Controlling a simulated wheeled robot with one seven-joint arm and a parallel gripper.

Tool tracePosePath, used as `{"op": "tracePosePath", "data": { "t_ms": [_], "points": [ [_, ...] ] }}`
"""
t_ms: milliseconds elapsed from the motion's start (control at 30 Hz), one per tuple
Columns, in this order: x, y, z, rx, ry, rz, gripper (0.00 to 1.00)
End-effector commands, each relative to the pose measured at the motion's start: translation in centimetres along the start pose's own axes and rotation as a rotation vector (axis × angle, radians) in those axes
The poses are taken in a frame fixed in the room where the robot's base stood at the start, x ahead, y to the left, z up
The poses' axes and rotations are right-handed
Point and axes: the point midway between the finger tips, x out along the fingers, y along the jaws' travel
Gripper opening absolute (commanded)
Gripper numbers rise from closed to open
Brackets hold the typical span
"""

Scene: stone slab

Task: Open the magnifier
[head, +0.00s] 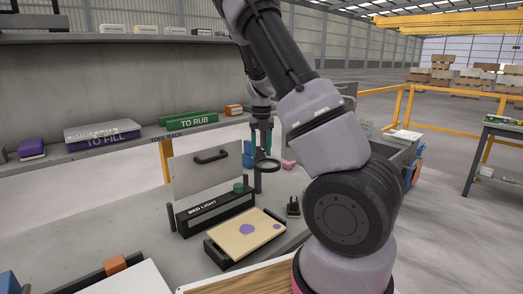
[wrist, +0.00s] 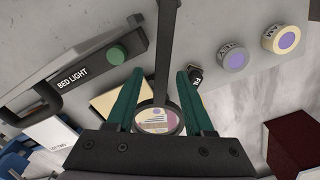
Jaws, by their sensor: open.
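The magnifier (wrist: 166,45) has a dark bar and a round black-rimmed lens (wrist: 155,121). In the head view its ring (head: 268,165) is just below my gripper (head: 261,140), above the bench. In the wrist view my gripper (wrist: 160,75) has two green fingers spread apart, open. The magnifier's bar runs between them from the top, and the lens lies close to the palm. I cannot tell whether a finger touches the bar. Part of the lens rim is hidden by the palm. My arm hides the bench behind it in the head view.
A black BED LIGHT box (head: 216,208) with a green knob (head: 238,187) stands left of the lens. A cream plate with purple spots (head: 245,238) lies in front. A grey upright panel with a handle (head: 211,171) stands behind. Round pots (wrist: 233,57) sit at the wrist view's upper right.

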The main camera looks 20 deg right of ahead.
Motion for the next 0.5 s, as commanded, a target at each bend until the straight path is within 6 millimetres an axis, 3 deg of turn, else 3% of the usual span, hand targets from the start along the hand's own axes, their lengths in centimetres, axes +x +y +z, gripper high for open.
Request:
{"op": "tracePosePath", "data": {
  "t_ms": [167,500],
  "points": [
    [-1.1,0.0,0.1,0.0,-0.003,0.001,0.53],
    [-7.7,0.1,0.1,-0.002,-0.003,0.002,0.53]
  ]
}}
